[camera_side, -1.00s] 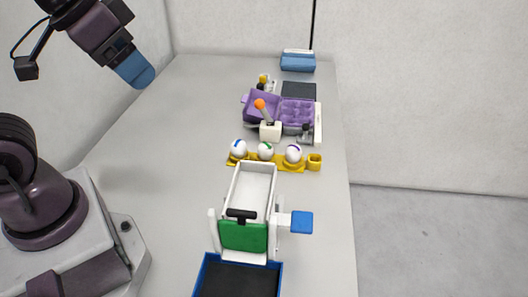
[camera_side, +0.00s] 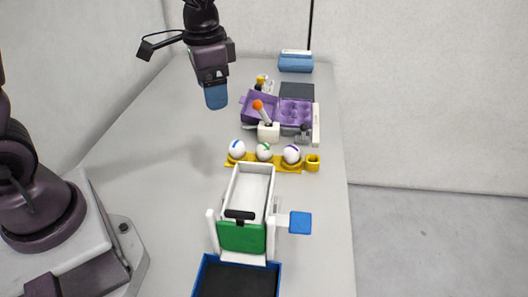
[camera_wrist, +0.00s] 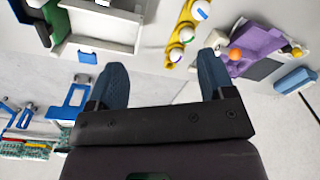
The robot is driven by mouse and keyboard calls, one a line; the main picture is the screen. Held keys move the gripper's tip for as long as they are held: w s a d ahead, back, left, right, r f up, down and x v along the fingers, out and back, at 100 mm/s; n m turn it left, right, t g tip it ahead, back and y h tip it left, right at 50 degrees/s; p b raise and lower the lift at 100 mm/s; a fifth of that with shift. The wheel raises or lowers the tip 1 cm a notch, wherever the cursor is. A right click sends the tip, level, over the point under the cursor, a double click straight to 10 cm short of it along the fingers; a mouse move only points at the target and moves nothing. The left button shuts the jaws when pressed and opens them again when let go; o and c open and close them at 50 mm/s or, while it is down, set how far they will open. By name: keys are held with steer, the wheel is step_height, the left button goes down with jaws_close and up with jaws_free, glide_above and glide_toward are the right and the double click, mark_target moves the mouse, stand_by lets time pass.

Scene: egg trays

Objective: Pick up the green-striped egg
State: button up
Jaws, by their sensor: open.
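The green-striped egg (camera_side: 264,152) is white with a green mark. It sits in the middle of the yellow egg holder (camera_side: 250,159), between a blue-striped egg (camera_side: 237,149) on the left and a purple-striped egg (camera_side: 291,154) on the right. In the wrist view the green-striped egg (camera_wrist: 186,34) shows small near the top, on the yellow holder. My gripper (camera_side: 216,97) is in the air, above and left of the eggs in the side view. In the wrist view its two blue fingers are spread wide with nothing between them (camera_wrist: 160,82).
A white tray (camera_side: 250,185) with a green panel (camera_side: 242,237) and a blue bin (camera_side: 205,275) are in front. The table's left side is clear.

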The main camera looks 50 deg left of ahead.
steer(key=w+a+f+m+g, duration=0.1)
steer(key=w+a+f+m, duration=0.1)
steer(key=w+f+m, duration=0.65)
steer(key=m, duration=0.5)
glide_above(264, 144)
step_height(264, 144, down, 2)
steer(key=f, duration=0.1)
step_height(264, 144, down, 7)
steer(key=shift+s+a+r, duration=0.1)
steer(key=shift+s, duration=0.05)
steer(key=shift+f, duration=2.75)
steer(key=c, duration=0.7)
